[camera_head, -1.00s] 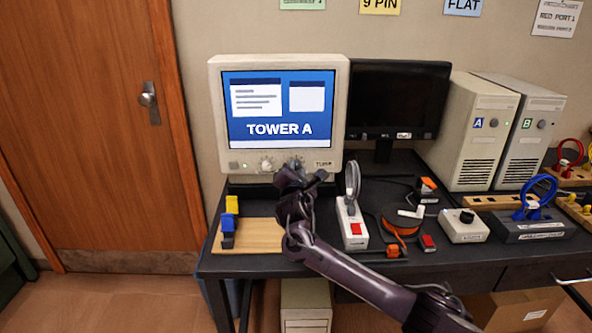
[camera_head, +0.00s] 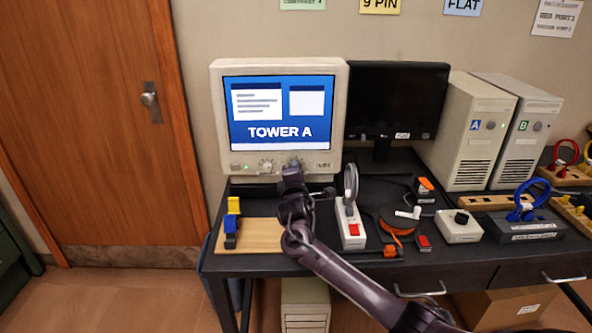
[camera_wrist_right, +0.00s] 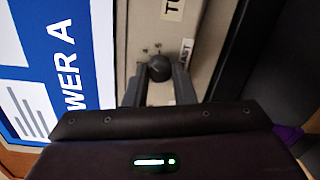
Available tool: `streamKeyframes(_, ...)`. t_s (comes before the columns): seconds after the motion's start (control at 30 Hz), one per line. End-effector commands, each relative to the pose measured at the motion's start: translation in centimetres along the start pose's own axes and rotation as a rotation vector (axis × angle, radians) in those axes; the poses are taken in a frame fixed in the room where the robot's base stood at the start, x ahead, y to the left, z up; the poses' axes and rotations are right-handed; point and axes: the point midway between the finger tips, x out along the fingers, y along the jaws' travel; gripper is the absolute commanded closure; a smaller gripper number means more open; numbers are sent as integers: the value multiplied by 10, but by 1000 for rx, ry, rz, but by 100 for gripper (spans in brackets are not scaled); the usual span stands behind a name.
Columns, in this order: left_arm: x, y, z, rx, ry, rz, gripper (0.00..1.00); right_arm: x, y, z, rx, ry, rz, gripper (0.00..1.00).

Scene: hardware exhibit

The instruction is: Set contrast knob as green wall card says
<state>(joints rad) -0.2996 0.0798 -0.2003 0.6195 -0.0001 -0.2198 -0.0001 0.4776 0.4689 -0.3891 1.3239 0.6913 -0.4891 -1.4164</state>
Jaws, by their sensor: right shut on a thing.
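The old beige monitor (camera_head: 337,120) stands on the desk with a lit screen reading TOWER A. Below the screen are a light knob (camera_head: 266,166) and, to its right, the spot where my right gripper (camera_head: 293,168) meets the front panel. In the right wrist view a dark round knob (camera_wrist_right: 159,68) sits between the two fingers of my right gripper (camera_wrist_right: 160,75), which is shut on it. A label ending in AST (camera_wrist_right: 186,52) is beside it. The knob's pointer is not readable. The green wall card (camera_head: 303,3) is cut off at the top. My left gripper is not seen.
A wooden board (camera_head: 262,236) with blue and yellow clips lies left. A dark monitor (camera_head: 397,100) and two towers (camera_head: 470,130) stand right.

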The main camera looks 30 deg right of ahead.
Motion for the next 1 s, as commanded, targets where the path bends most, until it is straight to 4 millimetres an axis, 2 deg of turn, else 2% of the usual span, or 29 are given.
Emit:
streamKeyframes(0.53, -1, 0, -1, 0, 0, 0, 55, 0, -1, 0, 29, 0, -2, 100)
streamKeyframes(0.57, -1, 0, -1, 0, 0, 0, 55, 0, -1, 0, 29, 0, -2, 74)
streamKeyframes(0.7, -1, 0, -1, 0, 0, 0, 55, 0, 0, 0, 28, 0, -2, 56)
streamKeyframes(1.0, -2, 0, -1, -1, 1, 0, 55, 0, 1, 0, 28, 1, -1, 55)
